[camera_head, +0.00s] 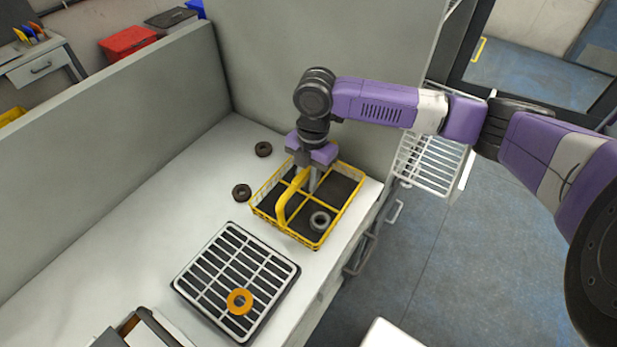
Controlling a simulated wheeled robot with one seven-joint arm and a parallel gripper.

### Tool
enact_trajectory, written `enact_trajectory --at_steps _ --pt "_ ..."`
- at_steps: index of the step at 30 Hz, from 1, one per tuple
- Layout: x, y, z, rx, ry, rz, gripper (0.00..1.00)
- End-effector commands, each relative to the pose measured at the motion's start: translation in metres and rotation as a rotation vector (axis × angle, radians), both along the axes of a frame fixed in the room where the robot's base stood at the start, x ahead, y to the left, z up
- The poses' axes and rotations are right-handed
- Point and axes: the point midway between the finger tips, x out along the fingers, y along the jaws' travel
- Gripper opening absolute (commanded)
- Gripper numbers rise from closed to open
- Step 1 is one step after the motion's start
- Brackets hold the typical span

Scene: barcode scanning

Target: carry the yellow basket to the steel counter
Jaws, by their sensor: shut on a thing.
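The yellow basket (334,233) sits at the right end of a pale counter (140,230), near its right edge. It has a wire rim, a raised yellow handle and yellow dividers over a dark floor. A grey ring (319,221) lies in its near compartment. My gripper (309,180) reaches down from above and is shut on the basket's handle (288,198). The fingertips are partly hidden by the gripper body and handle. I cannot tell whether the basket touches the counter or hangs just above it. I cannot tell whether this counter is steel.
Two dark rings (263,149) lie left of the basket. A slatted rack (210,268) with an orange ring (239,301) stands in front. Grey partitions (110,140) border the counter behind and left. A white wire rack (428,163) hangs at right. Blue floor (450,270) is open on the right.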

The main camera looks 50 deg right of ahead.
Motion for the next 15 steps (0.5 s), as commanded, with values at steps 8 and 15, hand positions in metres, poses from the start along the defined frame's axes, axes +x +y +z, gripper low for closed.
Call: enact_trajectory --at_steps 8,15 --pt "0.0004 -0.0002 -0.0013 0.000 -0.001 0.000 0.00" --pt "0.0000 -0.0001 -0.0020 0.000 0.000 0.000 0.39"
